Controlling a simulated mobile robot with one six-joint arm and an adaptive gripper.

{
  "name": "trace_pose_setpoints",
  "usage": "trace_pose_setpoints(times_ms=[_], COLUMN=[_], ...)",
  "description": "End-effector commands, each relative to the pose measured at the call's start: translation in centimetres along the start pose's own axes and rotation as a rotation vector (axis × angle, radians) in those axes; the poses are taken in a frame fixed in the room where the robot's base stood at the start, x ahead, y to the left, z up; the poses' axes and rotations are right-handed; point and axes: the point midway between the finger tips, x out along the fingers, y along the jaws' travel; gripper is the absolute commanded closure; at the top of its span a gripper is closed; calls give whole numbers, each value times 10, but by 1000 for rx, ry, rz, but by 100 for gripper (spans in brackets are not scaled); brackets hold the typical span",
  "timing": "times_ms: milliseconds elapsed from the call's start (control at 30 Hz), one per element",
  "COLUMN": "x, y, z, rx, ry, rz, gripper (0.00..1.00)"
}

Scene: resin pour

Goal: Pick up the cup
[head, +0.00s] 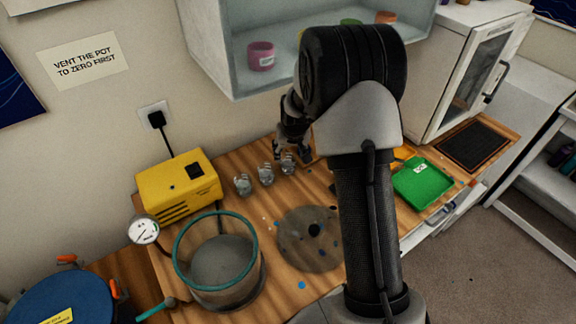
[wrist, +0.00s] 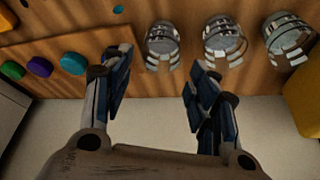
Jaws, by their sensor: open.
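Three small clear cups with pale bands stand in a row on the wooden bench. In the head view they are the left cup (head: 242,184), the middle cup (head: 265,174) and the right cup (head: 287,163). My gripper (head: 291,150) is by the right cup and partly covers it. In the wrist view the row shows at the top: a near cup (wrist: 162,46), a middle cup (wrist: 225,40) and a far cup (wrist: 288,40). My gripper (wrist: 160,70) is open and empty there. The near cup appears beyond its fingertips, between them in the picture.
A yellow pump box (head: 180,187) stands left of the cups. A pot with a teal rim (head: 177,252) is in front. A wall cabinet (head: 235,75) hangs above. A green tray (head: 437,205) lies at right. Coloured round caps (wrist: 40,67) show in the wrist view.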

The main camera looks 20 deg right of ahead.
Motion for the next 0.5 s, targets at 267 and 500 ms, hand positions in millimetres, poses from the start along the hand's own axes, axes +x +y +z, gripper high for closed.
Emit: trace_pose_setpoints(times_ms=[267, 500], x=[45, 52], y=[0, 0], z=[2, 0], rx=[0, 0], ry=[-3, 0], rz=[0, 0], gripper=[46, 46])
